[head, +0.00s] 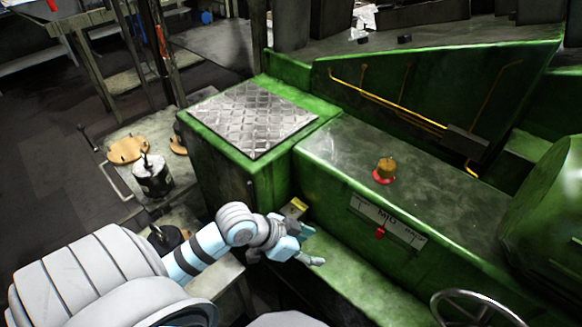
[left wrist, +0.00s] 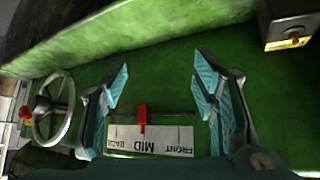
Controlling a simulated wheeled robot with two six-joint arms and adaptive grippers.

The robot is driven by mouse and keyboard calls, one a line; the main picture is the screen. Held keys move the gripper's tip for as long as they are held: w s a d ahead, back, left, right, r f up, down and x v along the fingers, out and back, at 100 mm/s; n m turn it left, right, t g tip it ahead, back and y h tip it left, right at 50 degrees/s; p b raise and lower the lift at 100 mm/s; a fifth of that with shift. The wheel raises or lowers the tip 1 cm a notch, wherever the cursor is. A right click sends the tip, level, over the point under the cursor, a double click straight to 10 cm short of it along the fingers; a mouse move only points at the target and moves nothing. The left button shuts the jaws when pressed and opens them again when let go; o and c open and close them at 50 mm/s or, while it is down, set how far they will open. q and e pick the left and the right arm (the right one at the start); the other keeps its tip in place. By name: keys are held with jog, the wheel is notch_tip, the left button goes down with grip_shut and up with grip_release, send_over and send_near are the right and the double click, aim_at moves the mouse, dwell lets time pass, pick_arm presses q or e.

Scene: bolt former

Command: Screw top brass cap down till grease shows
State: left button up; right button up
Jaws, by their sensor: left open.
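The brass cap (head: 387,165) stands on the flat top of the green machine body in the head view. A red ring (head: 383,178) shows around its base. I cannot tell from here whether any grease shows. My left gripper (head: 311,245) is low at the front side of the machine, left of and below the cap, and apart from it. In the left wrist view its two fingers (left wrist: 160,85) are spread, with nothing between them. The cap cannot be made out in the left wrist view. My right gripper is not in view.
A scale plate marked MID (head: 387,220) with a red pointer (head: 380,234) is on the machine's front face. A handwheel (head: 480,308) is at lower right. A small box with a yellow label (head: 298,205) is beside my left gripper. A tread-plate cover (head: 250,118) lies behind.

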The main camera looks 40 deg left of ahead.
pick_arm(q)
jog(key=s+a+f+n+g+y+b, duration=0.1)
jog(key=s+a+f+n+y+b, duration=0.1)
jog(key=f, duration=0.7)
jog(key=shift+s+n, duration=0.3)
jog(key=shift+s, duration=0.5)
